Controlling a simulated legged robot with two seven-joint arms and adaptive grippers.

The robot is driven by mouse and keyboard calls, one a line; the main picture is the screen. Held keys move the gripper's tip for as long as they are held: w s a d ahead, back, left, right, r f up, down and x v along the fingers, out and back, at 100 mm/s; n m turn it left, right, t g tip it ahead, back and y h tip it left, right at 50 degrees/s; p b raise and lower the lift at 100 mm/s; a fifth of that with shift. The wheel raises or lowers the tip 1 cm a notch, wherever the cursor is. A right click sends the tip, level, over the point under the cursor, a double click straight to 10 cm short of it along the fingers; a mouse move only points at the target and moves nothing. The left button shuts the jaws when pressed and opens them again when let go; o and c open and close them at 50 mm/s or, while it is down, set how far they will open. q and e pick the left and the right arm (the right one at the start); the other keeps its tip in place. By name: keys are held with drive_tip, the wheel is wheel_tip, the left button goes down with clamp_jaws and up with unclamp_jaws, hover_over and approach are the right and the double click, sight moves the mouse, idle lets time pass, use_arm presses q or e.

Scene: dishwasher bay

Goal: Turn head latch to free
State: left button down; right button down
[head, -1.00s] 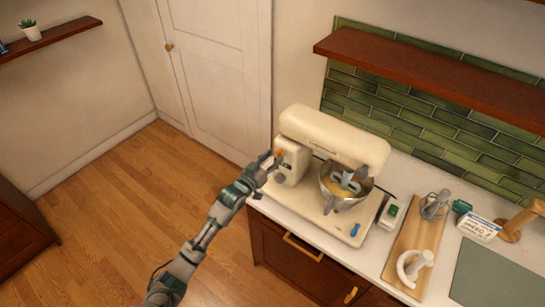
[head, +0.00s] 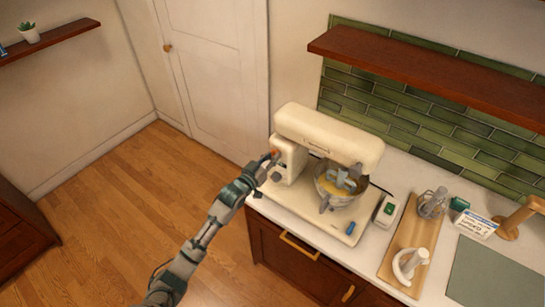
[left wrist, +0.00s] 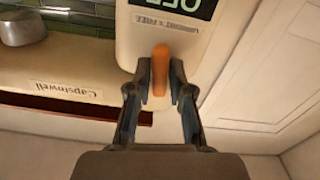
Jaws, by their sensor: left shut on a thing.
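The cream stand mixer (head: 328,134) stands on the counter with its head above the metal bowl (head: 341,184), which holds something yellow. An orange latch lever (left wrist: 159,70) sticks out of the mixer's side and also shows small in the head view (head: 274,152). My left gripper (left wrist: 160,88) is shut on this lever, with one finger on each side. In the head view, my left gripper (head: 272,161) is at the left end of the mixer. The fingertips partly hide the lever. My right gripper is out of view.
A wooden board (head: 407,248) with a whisk (head: 432,203) and a white hook-shaped part (head: 409,263) lies right of the mixer. A small device with a green button (head: 388,209) stands between them. A wooden shelf (head: 420,80) hangs above. The floor at left is clear.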

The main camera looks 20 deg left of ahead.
use_arm(q)
drive_tip(key=shift+f+m+p, duration=0.1)
drive_tip(key=shift+m+p, duration=0.45)
drive_tip(key=shift+m, duration=0.45)
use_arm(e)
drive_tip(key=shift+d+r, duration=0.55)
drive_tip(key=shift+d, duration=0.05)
use_arm(q)
drive_tip(key=c, duration=1.1)
unclamp_jaws()
drive_tip(key=shift+s, duration=0.1)
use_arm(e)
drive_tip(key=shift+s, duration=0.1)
use_arm(q)
drive_tip(key=shift+s+a, duration=0.1)
drive_tip(key=shift+s, duration=0.1)
drive_tip(key=v, duration=1.1)
drive_tip(key=shift+s+a, duration=0.15)
drive_tip(key=shift+s, duration=0.2)
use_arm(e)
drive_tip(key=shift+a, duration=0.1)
